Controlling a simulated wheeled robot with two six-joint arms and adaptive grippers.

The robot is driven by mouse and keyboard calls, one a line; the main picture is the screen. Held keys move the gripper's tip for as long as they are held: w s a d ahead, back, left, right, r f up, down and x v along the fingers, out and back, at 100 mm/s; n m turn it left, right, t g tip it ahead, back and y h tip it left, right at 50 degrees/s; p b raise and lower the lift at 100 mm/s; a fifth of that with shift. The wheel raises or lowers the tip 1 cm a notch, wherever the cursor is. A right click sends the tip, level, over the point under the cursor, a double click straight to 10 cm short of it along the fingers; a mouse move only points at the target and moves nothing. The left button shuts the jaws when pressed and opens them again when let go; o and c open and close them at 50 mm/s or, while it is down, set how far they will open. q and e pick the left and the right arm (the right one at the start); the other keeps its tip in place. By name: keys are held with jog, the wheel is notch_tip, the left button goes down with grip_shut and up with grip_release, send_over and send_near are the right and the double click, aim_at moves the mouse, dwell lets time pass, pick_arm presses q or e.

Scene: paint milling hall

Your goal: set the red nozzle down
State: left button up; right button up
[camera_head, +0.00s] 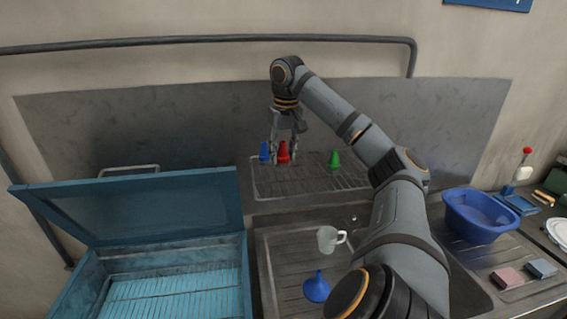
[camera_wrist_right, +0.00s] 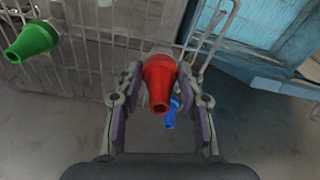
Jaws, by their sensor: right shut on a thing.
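The red nozzle (camera_head: 284,153) is a small cone, upright over the wire rack (camera_head: 312,185) on the back ledge; I cannot tell whether its base touches the wires. My right gripper (camera_head: 285,158) reaches down from above and is shut on it. In the right wrist view the red nozzle (camera_wrist_right: 160,80) sits between the two fingers of the right gripper (camera_wrist_right: 160,95). A blue nozzle (camera_head: 265,151) stands close on its left, and in the wrist view it (camera_wrist_right: 171,112) is partly hidden by the red one. A green nozzle (camera_head: 334,159) stands farther right. My left gripper is out of view.
A blue open-lidded chest (camera_head: 170,256) stands at the front left, its lid edge near the rack. A white mug (camera_head: 328,239) and a blue funnel (camera_head: 316,287) are in the sink below. A blue basin (camera_head: 481,214) is at the right. Bare rack lies between the red and green nozzles.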

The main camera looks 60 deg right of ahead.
aim_at(283, 164)
jog(key=shift+w+d+f, duration=0.15)
jog(key=shift+d+f, duration=0.15)
jog(key=shift+f, duration=0.05)
jog(key=f+b, duration=0.3)
jog(key=f, duration=0.1)
jog(key=shift+w+d+f, duration=0.1)
jog(key=shift+w+d, duration=0.05)
jog(key=shift+d, duration=0.1)
jog(key=shift+w+r, duration=0.1)
jog(key=shift+r, duration=0.1)
jog(key=shift+f, duration=0.15)
jog(key=o, duration=1.2)
jog(key=shift+c, duration=0.2)
